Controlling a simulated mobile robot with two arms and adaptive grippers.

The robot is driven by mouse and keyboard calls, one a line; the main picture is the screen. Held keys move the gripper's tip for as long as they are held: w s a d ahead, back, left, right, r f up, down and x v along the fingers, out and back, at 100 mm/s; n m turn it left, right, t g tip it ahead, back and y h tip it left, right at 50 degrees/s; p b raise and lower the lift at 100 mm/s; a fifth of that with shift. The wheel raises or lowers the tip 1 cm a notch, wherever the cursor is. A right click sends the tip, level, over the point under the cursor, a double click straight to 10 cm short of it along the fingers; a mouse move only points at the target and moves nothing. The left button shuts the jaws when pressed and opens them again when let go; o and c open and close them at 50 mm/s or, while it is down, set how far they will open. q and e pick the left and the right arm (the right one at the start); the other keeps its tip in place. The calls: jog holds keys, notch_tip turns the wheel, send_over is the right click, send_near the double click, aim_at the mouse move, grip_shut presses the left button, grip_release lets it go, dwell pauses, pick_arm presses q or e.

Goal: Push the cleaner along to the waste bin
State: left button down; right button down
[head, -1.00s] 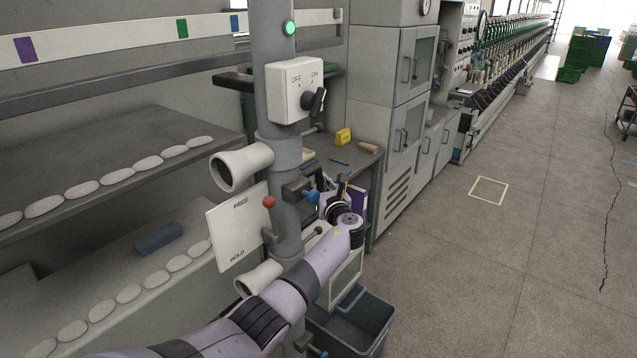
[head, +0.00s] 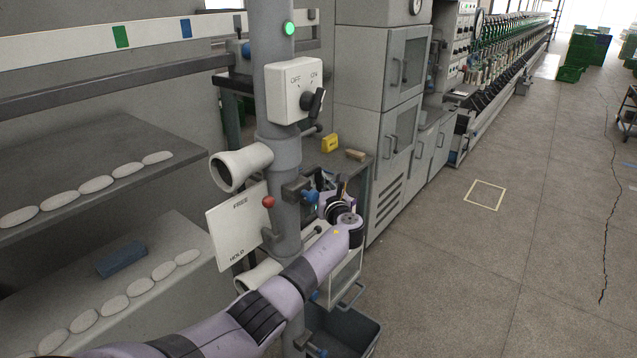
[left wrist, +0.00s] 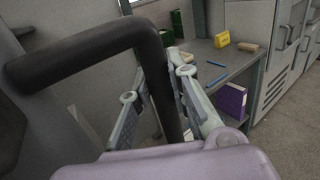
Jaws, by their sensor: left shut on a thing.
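The cleaner is a grey upright column (head: 287,150) with pale nozzles (head: 240,166), a switch box (head: 294,90) and a lit green lamp (head: 289,29). Its dark switch knob points towards ON. A red knob (head: 268,202) stands beside FREE on its FREE/HOLD plate (head: 238,222). My left gripper (head: 330,197) is beside the column at mid height. In the left wrist view its fingers (left wrist: 162,78) are shut around a black bar handle (left wrist: 165,95). A grey open bin (head: 362,335), possibly the waste bin, is on the floor beyond my left forearm, which partly hides it.
Shelves with white oval pieces and a blue block (head: 122,260) run along the left. Behind the column is a bench with a yellow block (head: 330,143). Grey cabinets (head: 400,70) stand beyond. The floor (head: 450,270) at right is open, with a marked square (head: 485,195).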

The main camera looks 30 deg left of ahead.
pick_arm(q)
jog(key=shift+w+d+r, duration=0.1)
jog(key=shift+r, duration=0.15)
jog(key=c, duration=1.9)
grip_release()
jog(key=o, duration=0.4)
jog(key=shift+w+f, duration=0.2)
jog(key=shift+w, duration=0.05)
jog(key=shift+s, duration=0.1)
jog(key=shift+s, duration=0.1)
jog(key=v, duration=1.2)
